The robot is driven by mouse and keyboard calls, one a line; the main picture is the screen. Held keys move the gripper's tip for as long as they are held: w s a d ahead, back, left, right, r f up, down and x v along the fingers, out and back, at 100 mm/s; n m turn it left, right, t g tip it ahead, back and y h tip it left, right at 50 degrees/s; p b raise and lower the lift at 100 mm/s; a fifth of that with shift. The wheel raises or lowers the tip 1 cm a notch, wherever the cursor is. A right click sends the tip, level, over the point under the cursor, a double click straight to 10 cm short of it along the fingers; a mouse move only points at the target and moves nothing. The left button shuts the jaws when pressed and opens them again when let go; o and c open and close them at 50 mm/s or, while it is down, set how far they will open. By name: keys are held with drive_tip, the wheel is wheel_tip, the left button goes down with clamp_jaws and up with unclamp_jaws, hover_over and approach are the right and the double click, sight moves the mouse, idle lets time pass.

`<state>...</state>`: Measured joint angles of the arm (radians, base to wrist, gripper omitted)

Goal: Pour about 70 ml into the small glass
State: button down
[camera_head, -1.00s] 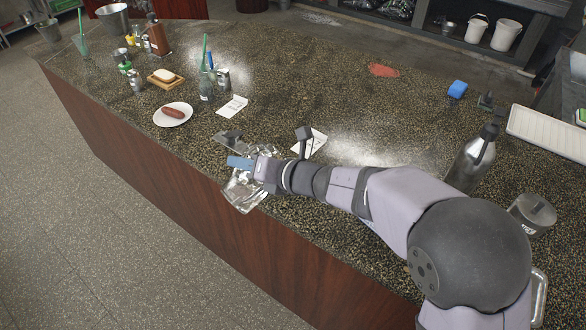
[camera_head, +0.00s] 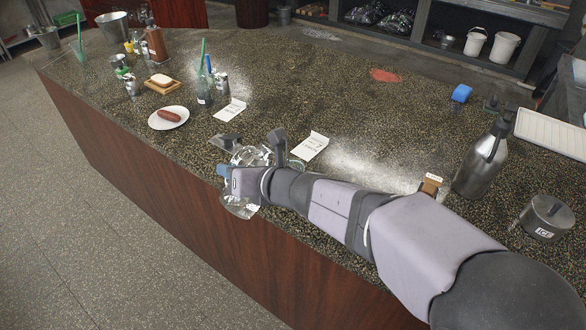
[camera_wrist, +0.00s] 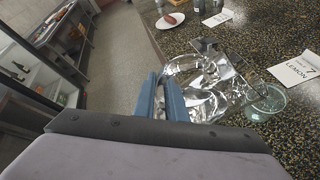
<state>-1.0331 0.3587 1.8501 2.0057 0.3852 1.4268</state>
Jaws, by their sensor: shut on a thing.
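My gripper (camera_head: 223,175) is at the counter's front edge. In the wrist view its blue fingers (camera_wrist: 172,98) are shut on a clear, shiny vessel (camera_wrist: 207,88), apparently a glass jug. The vessel also shows in the head view (camera_head: 240,207), partly hidden behind my wrist. It looks tilted, but its outline and any liquid in it are hard to make out. A small clear greenish glass (camera_wrist: 268,102) stands just right of the vessel in the wrist view. I cannot tell whether it holds liquid or whether the vessel touches it.
A plate with a sausage (camera_head: 168,118), a bottle with straws (camera_head: 204,92) and another card (camera_head: 230,110) are further left. A steel bottle (camera_head: 480,165) and an ICE tub (camera_head: 546,217) stand right. The back middle is mostly clear.

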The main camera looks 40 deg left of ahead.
sight(224, 200)
drive_tip(key=shift+a+r, duration=0.15)
drive_tip(key=shift+r, duration=0.15)
drive_tip(key=shift+s+f+n+b, duration=0.2)
drive_tip(key=shift+n+b, duration=0.1)
drive_tip(key=shift+b, duration=0.25)
drive_tip(key=s+t+b, duration=0.1)
drive_tip(key=b, duration=0.2)
drive_tip(key=shift+a+f+n, duration=0.15)
drive_tip(key=shift+f+n, duration=0.25)
drive_tip(key=b, duration=0.2)
drive_tip(key=s+f+n+t+b, duration=0.1)
drive_tip(key=shift+s+a+h+b, duration=0.25)
drive_tip(key=shift+h+b, duration=0.05)
drive_tip(key=shift+b, duration=0.1)
drive_tip(key=f+n+t+b, duration=0.1)
drive_tip(key=b, duration=0.1)
drive_tip(key=s+f+n+t+b, duration=0.1)
drive_tip(key=b, duration=0.2)
drive_tip(key=s+f+n+t+b, duration=0.1)
drive_tip(key=f+b, duration=0.1)
drive_tip(key=b, duration=0.1)
drive_tip(key=shift+s+a+f, duration=0.1)
drive_tip(key=shift+a, duration=0.15)
drive_tip(key=shift+n+b, duration=0.3)
drive_tip(key=shift+b, duration=0.05)
